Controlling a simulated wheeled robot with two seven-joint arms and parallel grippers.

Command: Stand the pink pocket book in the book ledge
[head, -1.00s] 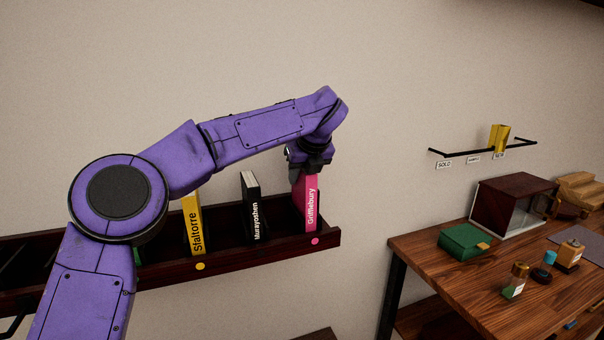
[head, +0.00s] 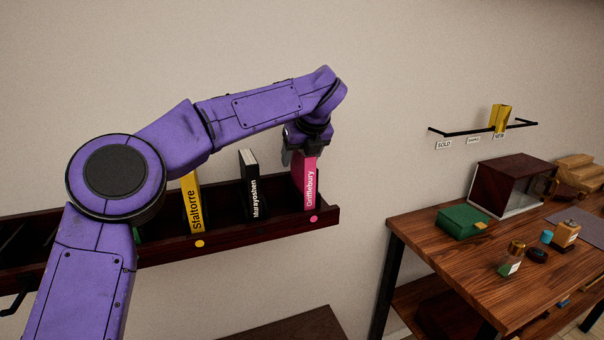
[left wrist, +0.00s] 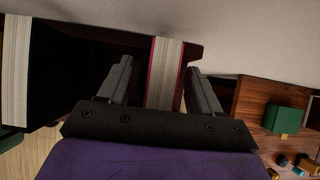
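The pink pocket book (head: 310,186) labelled Grifflebury stands upright in the dark book ledge (head: 327,217), at its right end above a pink dot. My left gripper (head: 301,158) is at the top of this book, pointing down. In the left wrist view the left gripper (left wrist: 163,88) is open, its fingers on either side of the book's pages (left wrist: 164,70) with a gap on each side. The book's lower end is hidden by the ledge's front wall. My right gripper is not in view.
A black book (head: 250,190) and a yellow book (head: 192,205) stand in the ledge to the left. At right, a wooden table (head: 420,248) carries a green box (head: 461,222), a glass-fronted case (head: 505,188) and small bottles. A wall rack (head: 455,133) hangs above.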

